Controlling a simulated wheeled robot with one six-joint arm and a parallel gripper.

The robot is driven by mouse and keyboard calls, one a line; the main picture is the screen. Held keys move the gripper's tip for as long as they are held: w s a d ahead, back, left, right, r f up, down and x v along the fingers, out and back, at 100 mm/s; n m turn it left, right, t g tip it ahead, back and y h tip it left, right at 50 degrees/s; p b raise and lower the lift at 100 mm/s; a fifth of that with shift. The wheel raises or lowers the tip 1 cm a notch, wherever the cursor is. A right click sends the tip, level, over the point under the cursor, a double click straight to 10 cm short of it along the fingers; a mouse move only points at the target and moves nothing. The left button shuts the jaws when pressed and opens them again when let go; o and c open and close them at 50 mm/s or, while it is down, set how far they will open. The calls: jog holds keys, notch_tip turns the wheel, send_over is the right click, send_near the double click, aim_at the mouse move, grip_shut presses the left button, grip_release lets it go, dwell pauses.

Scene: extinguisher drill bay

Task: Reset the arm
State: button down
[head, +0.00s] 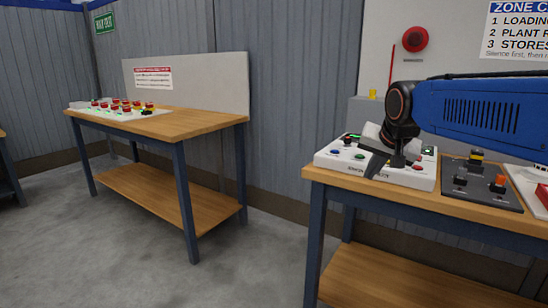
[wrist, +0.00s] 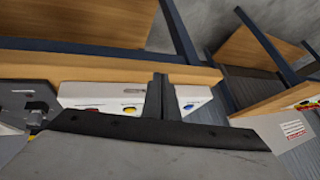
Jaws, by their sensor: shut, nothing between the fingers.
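My blue arm reaches in from the right in the head view, with my gripper (head: 374,172) low over a white control panel (head: 331,160). The gripper is shut and empty. The panel lies on the right bench and carries several coloured buttons, among them blue, green and red ones; my gripper hides part of it. In the wrist view the shut fingers (wrist: 158,97) stand in front of the white panel (wrist: 82,91), with a yellow button (wrist: 128,108) beside them. I cannot tell whether the fingertips touch the panel.
A dark grey panel (head: 497,201) with black and orange controls lies right of the white one on the wooden bench (head: 322,175). A second bench (head: 205,122) at left holds a white board with several red and yellow buttons. A red alarm bell (head: 415,39) hangs on the wall.

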jog(key=s+d+f+n+g, duration=0.1)
jog(key=s+f, duration=0.5)
jog(key=s, duration=0.3)
jog(key=s+f+n, duration=0.2)
jog(key=s+f, duration=0.5)
jog(key=s, duration=0.3)
jog(key=s+d+f+n+g, duration=0.1)
jog(key=s+f+n, duration=0.1)
jog(key=s+f, duration=0.4)
jog(key=s, duration=0.3)
jog(key=shift+s+d+f+g, duration=0.25)
jog(key=shift+s+d+g, duration=0.05)
jog(key=shift+s, duration=0.1)
